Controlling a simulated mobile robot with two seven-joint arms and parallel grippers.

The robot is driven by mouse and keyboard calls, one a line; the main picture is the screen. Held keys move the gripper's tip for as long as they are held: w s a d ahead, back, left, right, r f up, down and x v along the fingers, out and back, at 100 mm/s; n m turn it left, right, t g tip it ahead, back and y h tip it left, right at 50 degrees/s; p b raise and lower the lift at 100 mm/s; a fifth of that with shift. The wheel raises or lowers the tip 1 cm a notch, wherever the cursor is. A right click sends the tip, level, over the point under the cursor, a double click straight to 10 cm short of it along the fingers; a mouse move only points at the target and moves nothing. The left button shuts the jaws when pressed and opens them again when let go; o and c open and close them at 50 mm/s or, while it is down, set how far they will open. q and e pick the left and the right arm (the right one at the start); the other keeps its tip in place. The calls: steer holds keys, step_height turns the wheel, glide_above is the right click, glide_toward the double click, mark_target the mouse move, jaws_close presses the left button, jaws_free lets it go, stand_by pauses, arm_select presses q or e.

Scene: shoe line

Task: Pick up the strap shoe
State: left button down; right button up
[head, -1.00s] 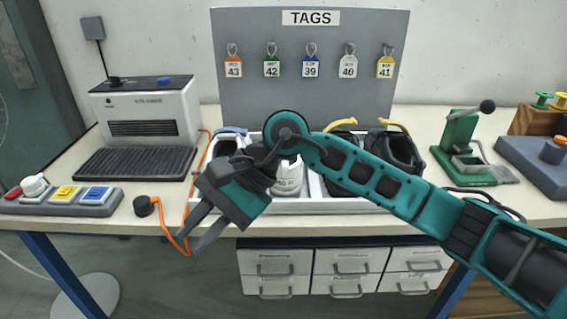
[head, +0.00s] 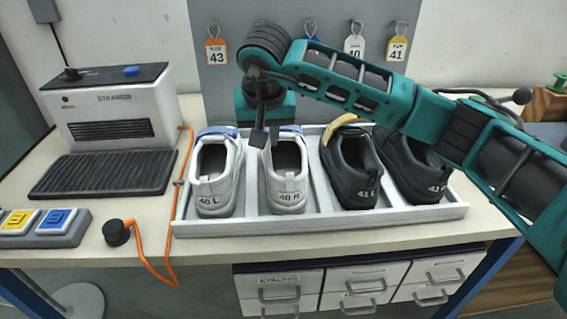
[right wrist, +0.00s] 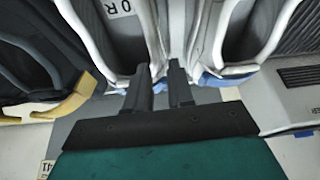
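Two white shoes, 40 L (head: 216,178) and 40 R (head: 285,180), with blue straps at their far ends, stand in the white tray (head: 330,222). Two black shoes, 41 L (head: 351,172) and 41 R (head: 412,168), with yellow straps, stand to their right. My right gripper (head: 266,136) points down at the far end of the white pair. Contact cannot be told. My left gripper is out of view.
A white machine (head: 115,105) with a black ribbed plate stands at left, near a button panel (head: 45,228) and a black knob (head: 117,232) with an orange cable. The tag board (head: 230,80) stands behind the tray. My right arm crosses above the black shoes.

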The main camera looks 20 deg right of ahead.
mark_target(265, 152)
steer(key=x, duration=0.6)
steer(key=shift+w+f, duration=0.25)
steer(key=shift+f, duration=0.05)
jaws_close()
steer(key=shift+r, duration=0.1)
